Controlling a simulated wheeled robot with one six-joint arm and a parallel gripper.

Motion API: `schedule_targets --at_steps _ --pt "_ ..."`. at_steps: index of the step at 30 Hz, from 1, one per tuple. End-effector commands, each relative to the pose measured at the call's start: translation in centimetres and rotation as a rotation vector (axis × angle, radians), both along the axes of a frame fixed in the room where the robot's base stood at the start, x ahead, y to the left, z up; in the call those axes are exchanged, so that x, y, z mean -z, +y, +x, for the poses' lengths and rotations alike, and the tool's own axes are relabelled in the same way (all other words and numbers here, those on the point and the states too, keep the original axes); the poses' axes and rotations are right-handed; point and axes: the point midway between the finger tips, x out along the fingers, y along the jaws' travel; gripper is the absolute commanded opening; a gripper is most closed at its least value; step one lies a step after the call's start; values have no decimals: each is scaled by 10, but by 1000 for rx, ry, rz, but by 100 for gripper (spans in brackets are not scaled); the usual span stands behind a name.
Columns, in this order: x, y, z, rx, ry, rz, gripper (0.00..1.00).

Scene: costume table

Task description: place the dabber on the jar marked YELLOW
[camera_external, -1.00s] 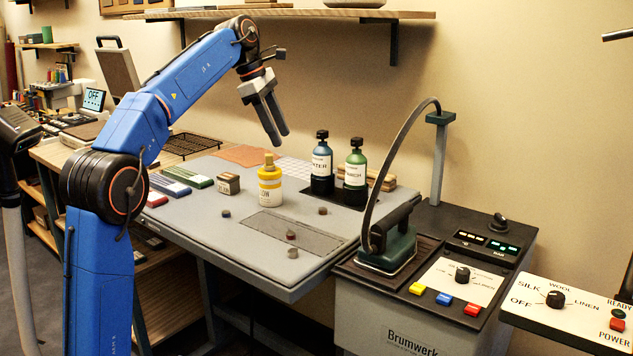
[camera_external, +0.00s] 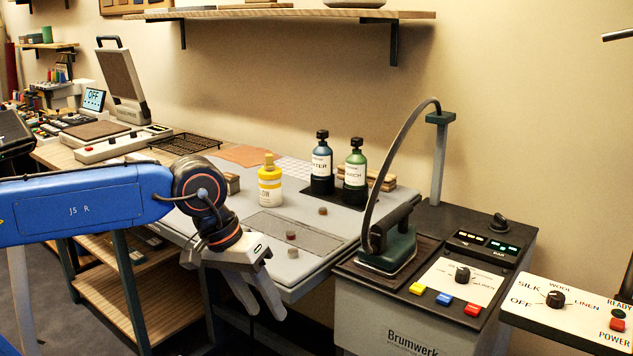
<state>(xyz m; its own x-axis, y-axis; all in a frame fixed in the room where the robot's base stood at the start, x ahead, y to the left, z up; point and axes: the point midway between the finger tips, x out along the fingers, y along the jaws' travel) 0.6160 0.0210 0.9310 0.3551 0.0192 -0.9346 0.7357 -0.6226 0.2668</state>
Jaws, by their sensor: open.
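The jar marked YELLOW (camera_external: 270,188) stands upright on the grey board; its white label shows only the ending "LOW". My gripper (camera_external: 263,308) is open and empty. It hangs pointing down in front of the board's front edge, well apart from the jar and nearer the camera.
Small round pieces (camera_external: 323,211) lie on the grey board (camera_external: 340,232). An iron (camera_external: 388,245) stands at right on a control unit. My arm hides the board's left part.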

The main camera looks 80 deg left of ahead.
Motion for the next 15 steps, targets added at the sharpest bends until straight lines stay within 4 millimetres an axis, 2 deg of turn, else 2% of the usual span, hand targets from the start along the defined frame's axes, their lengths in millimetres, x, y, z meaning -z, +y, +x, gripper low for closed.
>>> schedule_targets --at_steps 1,6,12,15 --pt "17 -17 -15 90 -3 31 42" --pt "78 -57 -62 403 -15 151 42" --pt "141 -83 -107 698 -30 268 42" --pt "159 -88 -120 785 -35 301 42"
